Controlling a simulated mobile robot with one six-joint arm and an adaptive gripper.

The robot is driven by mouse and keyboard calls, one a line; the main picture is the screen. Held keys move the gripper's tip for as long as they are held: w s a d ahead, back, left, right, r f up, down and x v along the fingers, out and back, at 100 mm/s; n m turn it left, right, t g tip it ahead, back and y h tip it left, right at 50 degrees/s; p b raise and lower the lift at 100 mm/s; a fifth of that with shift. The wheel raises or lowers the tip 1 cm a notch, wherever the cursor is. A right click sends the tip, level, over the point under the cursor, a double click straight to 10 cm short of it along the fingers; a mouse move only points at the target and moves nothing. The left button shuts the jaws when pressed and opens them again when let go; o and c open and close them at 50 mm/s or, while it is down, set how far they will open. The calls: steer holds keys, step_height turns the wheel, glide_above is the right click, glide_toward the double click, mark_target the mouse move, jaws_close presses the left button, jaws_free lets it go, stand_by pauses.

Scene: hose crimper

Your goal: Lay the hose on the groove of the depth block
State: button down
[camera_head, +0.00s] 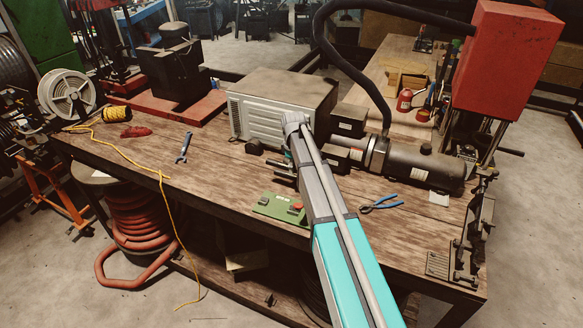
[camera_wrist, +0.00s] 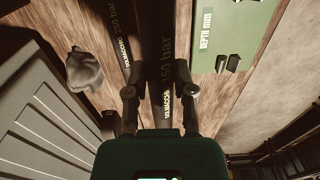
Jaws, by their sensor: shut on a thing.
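In the wrist view my gripper (camera_wrist: 158,88) is shut on a black hose (camera_wrist: 166,55) marked 150 bar, with one finger on each side of it. A second black hose (camera_wrist: 124,40) marked 250 bar lies just left of it. The green depth block (camera_wrist: 230,30), lettered DEPTH MM, is to the right of the held hose, with small dark posts on it. In the head view the depth block (camera_head: 272,206) lies on the bench left of my arm, with a red part on it. There my arm hides the gripper; short dark hose ends (camera_head: 284,177) show beside it.
A grey ribbed box (camera_head: 262,108) stands behind my gripper. A dark cylindrical machine (camera_head: 415,165) lies to the right. Blue-handled pliers (camera_head: 380,204) lie right of my arm and a wrench (camera_head: 184,148) lies at left. The front-left bench top is mostly clear, crossed by a yellow cord (camera_head: 130,160).

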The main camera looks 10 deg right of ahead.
glide_above(272, 205)
steer(key=shift+r+n+p, duration=0.3)
steer(key=shift+r+p, duration=0.15)
steer(key=shift+d+f, duration=0.1)
steer(key=shift+f, duration=0.1)
steer(key=shift+f+b, duration=3.7)
steer(key=shift+b, duration=0.2)
steer(key=shift+f+b, duration=0.5)
steer(key=shift+f, duration=0.05)
stand_by(0.4)
steer(key=shift+c, duration=1.9)
jaws_free()
